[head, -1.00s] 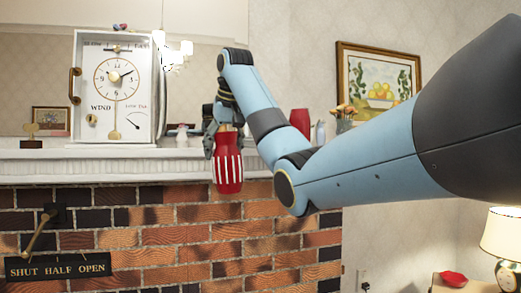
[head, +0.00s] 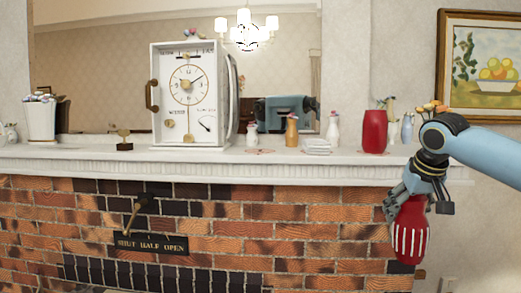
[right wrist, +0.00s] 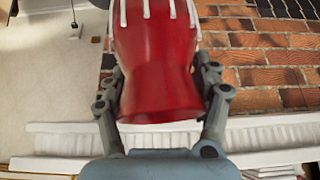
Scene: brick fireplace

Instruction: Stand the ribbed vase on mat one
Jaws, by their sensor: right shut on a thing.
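The ribbed vase (head: 411,232) is red with white ribs and hangs in front of the brickwork, below the mantel's edge at the right. My right gripper (head: 418,203) is shut on its upper part from above, and the vase tilts slightly. In the right wrist view, the vase (right wrist: 157,65) sits between both fingers (right wrist: 160,100), its flared end towards the camera. A flat, thin orange-marked patch (head: 260,151) lies on the mantel; I cannot tell whether it is mat one. My left gripper is not in view.
A lever (head: 136,212) sticks out from the bricks. A mirror stands behind.

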